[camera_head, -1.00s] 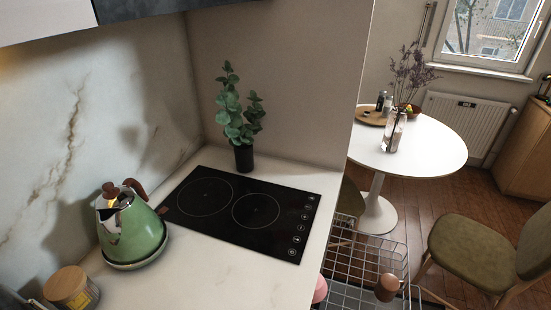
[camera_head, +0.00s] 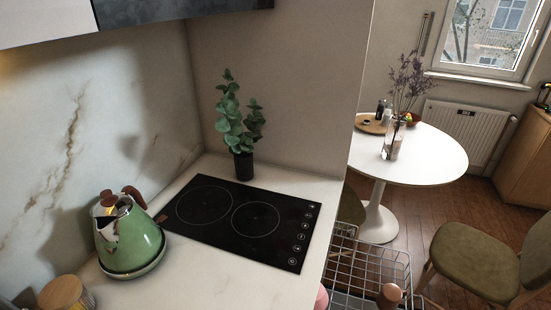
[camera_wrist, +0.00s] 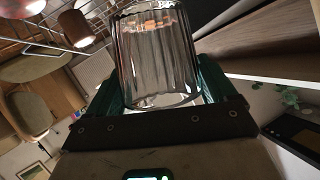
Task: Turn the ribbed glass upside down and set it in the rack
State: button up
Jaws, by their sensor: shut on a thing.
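The ribbed glass (camera_wrist: 158,60) is clear and fluted. In the wrist view it stands out between the dark green fingers of my gripper (camera_wrist: 168,88), which is shut on it. I cannot tell for sure which end of the glass is its mouth. The rack (camera_head: 370,262) is a wire basket at the lower right of the head view, beside the counter's edge; its lower part is cut off. Its wires also show at the upper left of the wrist view (camera_wrist: 40,42), apart from the glass. My gripper and the glass are not in the head view.
A brownish-pink cup (camera_head: 389,295) is at the rack, and a pink thing (camera_head: 321,297) shows at its left side. The counter (camera_head: 215,283) holds a green kettle (camera_head: 130,240), a hob (camera_head: 245,215) and a plant (camera_head: 240,125). A chair (camera_head: 475,260) stands to the right.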

jog(key=n, duration=0.4)
jog(key=shift+n, duration=0.3)
jog(key=n+b, duration=0.1)
jog(key=n, duration=0.8)
jog(key=shift+n, duration=0.7)
jog(key=n, duration=0.6)
jog(key=shift+n, duration=0.8)
